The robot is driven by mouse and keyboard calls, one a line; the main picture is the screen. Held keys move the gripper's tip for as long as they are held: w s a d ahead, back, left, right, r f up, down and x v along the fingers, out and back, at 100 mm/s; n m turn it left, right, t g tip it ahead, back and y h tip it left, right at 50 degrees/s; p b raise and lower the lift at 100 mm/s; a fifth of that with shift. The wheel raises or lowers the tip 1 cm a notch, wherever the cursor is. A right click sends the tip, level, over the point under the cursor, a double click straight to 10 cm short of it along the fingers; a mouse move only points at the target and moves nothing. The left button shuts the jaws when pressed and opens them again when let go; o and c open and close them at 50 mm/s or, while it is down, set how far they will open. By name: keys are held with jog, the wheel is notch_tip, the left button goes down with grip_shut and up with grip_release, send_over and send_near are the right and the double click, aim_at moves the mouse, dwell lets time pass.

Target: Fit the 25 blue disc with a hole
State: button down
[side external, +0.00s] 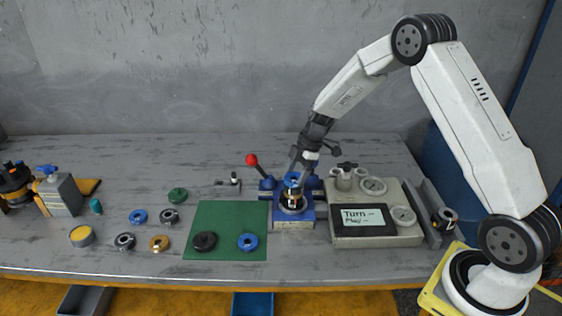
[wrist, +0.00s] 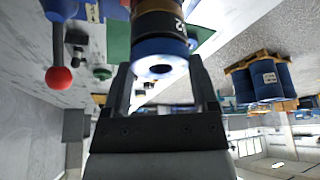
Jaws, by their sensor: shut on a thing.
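My gripper (side external: 297,165) points down over the blue fixture (side external: 293,222) with the red-knobbed lever. It is shut on a blue disc with a hole (side external: 291,178). In the wrist view the blue disc (wrist: 160,66) sits between the two fingers, its hole showing. Right at the disc is a black and brass cylindrical part (wrist: 158,22), which stands upright in the fixture as a brass-coloured shaft (side external: 293,199) in the side view. The disc is over the top of this part; I cannot tell whether it touches or is seated.
A green mat (side external: 226,218) left of the fixture holds a black ring (side external: 204,241) and another blue ring (side external: 248,242). Several loose rings lie further left. A gauge box with a screen (side external: 363,219) stands close on the right. The back of the table is clear.

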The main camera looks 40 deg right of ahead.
jog(key=shift+r, duration=0.35)
jog(key=shift+f, duration=0.45)
dwell(1.0)
grip_release()
dwell(0.4)
jog(key=shift+r, duration=2.35)
